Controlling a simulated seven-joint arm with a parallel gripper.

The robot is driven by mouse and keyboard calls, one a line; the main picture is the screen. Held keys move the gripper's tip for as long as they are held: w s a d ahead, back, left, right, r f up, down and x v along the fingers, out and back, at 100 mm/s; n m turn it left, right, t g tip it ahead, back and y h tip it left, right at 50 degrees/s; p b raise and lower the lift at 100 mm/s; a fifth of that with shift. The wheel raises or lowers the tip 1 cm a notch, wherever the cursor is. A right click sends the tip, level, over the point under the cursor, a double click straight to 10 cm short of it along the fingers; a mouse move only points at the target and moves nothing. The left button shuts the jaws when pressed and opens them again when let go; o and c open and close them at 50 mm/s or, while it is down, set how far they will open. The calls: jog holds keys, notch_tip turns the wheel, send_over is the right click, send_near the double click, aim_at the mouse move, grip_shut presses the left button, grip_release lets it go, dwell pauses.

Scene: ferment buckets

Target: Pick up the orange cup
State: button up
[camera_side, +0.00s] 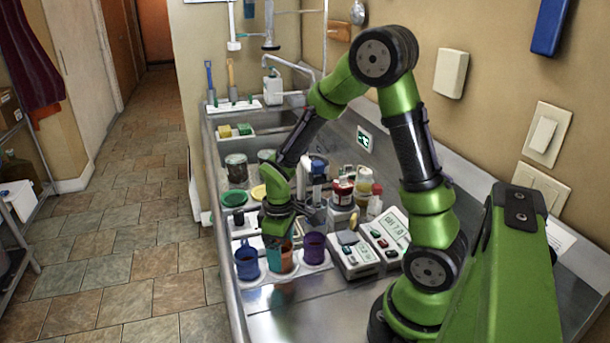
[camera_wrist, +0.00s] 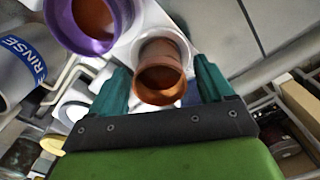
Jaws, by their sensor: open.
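The orange cup (camera_side: 281,262) stands upright in a white holder (camera_side: 290,276), between a blue cup (camera_side: 246,263) and a purple cup (camera_side: 314,250). In the wrist view the orange cup (camera_wrist: 160,78) is seen from above, its round mouth between my two teal fingers. My gripper (camera_side: 279,243) is low over the cup, fingers open on either side of it. In the wrist view a gap shows between the cup and each finger of my gripper (camera_wrist: 160,82). The purple cup (camera_wrist: 84,25) is at the upper left there. The cup's lower part is hidden from the wrist view.
Two grey meters (camera_side: 350,252) stand close to the right of the cups. Jars and bottles (camera_side: 342,190) crowd behind. A bottle marked RINSE (camera_wrist: 18,65) is left in the wrist view. The steel counter (camera_side: 300,315) in front is bare.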

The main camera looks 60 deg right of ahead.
jog(key=c, duration=1.1)
